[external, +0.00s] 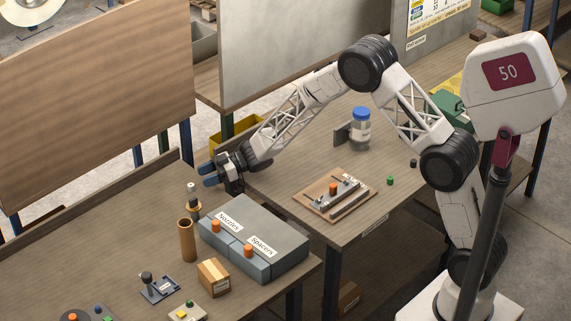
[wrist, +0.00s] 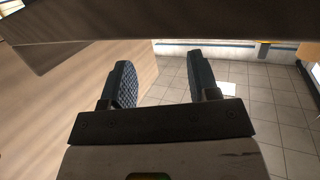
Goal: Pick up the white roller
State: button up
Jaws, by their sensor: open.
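My gripper (external: 209,175) reaches out to the left over the back part of the near table in the external view. Its two blue fingers are apart with nothing between them, and they show also in the wrist view (wrist: 160,62). I cannot single out a white roller for sure. A small upright piece with a white top and an orange band (external: 193,199) stands just below and left of my gripper. A wooden board (external: 310,205) on the far table carries a pale bar fixture (external: 343,193) with an orange knob. No roller shows in the wrist view.
A brown tube (external: 186,241), grey boxes (external: 285,235) labelled Nozzles and Spacers, and a small carton (external: 214,278) stand on the near table. A blue-capped jar (external: 360,133) stands on the far table. The wrist view shows a dark panel (wrist: 230,22) across its top and tiled floor.

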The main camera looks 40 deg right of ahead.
aim_at(193, 184)
jog(key=shift+f, duration=0.15)
jog(key=shift+f, duration=0.5)
jog(key=shift+x, duration=2.55)
jog(key=c, duration=1)
